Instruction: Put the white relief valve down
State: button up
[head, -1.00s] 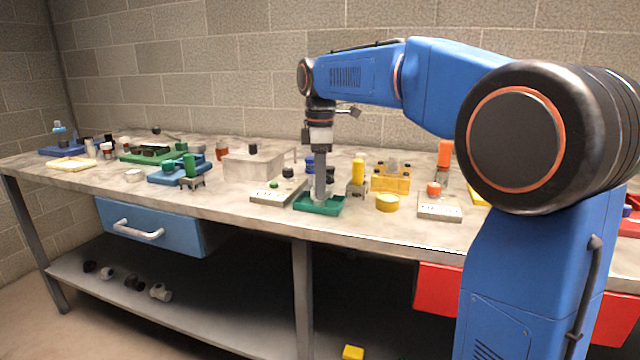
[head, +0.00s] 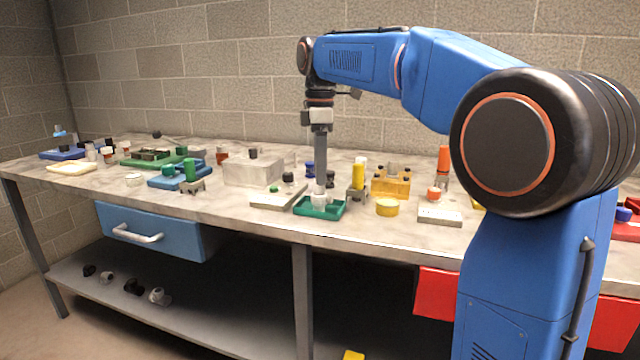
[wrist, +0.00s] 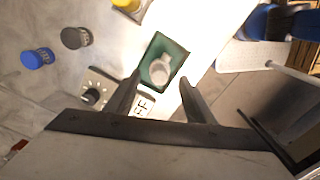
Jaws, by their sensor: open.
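The white relief valve (wrist: 160,70) lies in the green tray (wrist: 176,50) in the wrist view. In the head view the valve (head: 320,199) shows small and pale inside the green tray (head: 335,209), near the front edge of the bench. My gripper (head: 320,185) is above the tray in the head view, pointing down. In the wrist view my gripper (wrist: 158,85) has its two fingers spread apart, with nothing held between them. The valve lies beyond the fingertips and looks free of them.
A grey switch box (head: 277,196) stands left of the tray. A blue cap (wrist: 37,58) and a dark cap (wrist: 76,38) stand nearby. The bench's front edge is close to the tray.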

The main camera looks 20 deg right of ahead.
notch_tip(320, 180, up, 7)
jog(key=shift+f, duration=0.2)
dwell(0.4)
